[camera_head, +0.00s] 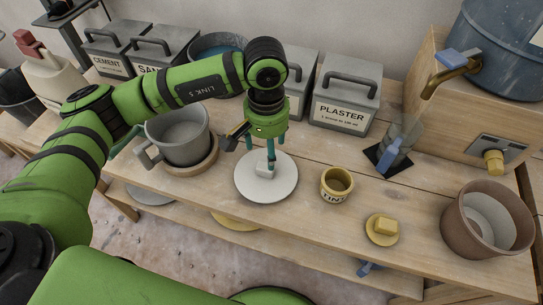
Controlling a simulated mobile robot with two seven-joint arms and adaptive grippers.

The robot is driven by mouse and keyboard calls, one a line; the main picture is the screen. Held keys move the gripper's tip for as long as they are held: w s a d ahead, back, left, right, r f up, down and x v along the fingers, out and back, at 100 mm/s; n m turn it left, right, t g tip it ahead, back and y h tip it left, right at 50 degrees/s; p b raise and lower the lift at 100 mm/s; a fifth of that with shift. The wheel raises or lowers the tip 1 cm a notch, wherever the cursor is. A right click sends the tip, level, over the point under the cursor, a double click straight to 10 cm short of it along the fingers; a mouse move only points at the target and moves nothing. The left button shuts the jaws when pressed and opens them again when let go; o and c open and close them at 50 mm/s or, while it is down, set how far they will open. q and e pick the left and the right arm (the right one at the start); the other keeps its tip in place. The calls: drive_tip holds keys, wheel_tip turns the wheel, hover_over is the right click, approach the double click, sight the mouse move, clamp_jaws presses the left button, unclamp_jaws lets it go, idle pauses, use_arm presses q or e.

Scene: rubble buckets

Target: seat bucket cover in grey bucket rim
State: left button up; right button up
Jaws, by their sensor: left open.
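The grey bucket (180,134), with a side handle, stands upright and open on a round wooden board at the left of the bench. A pale round cover (266,188) with a small block-like knob (265,171) lies flat on the bench to the right of the bucket, apart from it. My left gripper (266,149) points down over the cover, with its teal fingers open above and around the knob's position. Whether the fingers touch the knob cannot be told. My right gripper is not in view.
A yellow TINT pot (337,184) and a small yellow lid (382,229) lie to the right. A brown bucket (487,220) stands at the right end. The PLASTER box (346,94) and other grey boxes line the back. The bench's front edge is close to the cover.

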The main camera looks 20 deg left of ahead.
sight(266, 166)
use_arm(q)
drive_tip(key=f, duration=0.1)
drive_tip(key=s+f+p, duration=0.1)
drive_tip(key=f, duration=0.2)
drive_tip(key=shift+s+p, duration=0.25)
drive_tip(key=shift+p, duration=0.1)
wheel_tip(266, 166, down, 2)
drive_tip(key=shift+w+f, duration=0.1)
drive_tip(key=shift+f, duration=0.25)
drive_tip(key=shift+w, duration=0.1)
clamp_jaws()
drive_tip(key=shift+r, duration=0.55)
drive_tip(key=r, duration=0.1)
drive_tip(key=r+b, duration=0.1)
drive_tip(key=d+r, duration=0.1)
drive_tip(key=shift+s+r, duration=0.35)
drive_tip(key=shift+s, duration=0.05)
drive_tip(key=s+d+r+b, duration=0.2)
drive_tip(key=s+d+r, duration=0.4)
drive_tip(key=d, duration=0.2)
drive_tip(key=shift+s+r, duration=0.2)
drive_tip(key=shift+s, duration=0.05)
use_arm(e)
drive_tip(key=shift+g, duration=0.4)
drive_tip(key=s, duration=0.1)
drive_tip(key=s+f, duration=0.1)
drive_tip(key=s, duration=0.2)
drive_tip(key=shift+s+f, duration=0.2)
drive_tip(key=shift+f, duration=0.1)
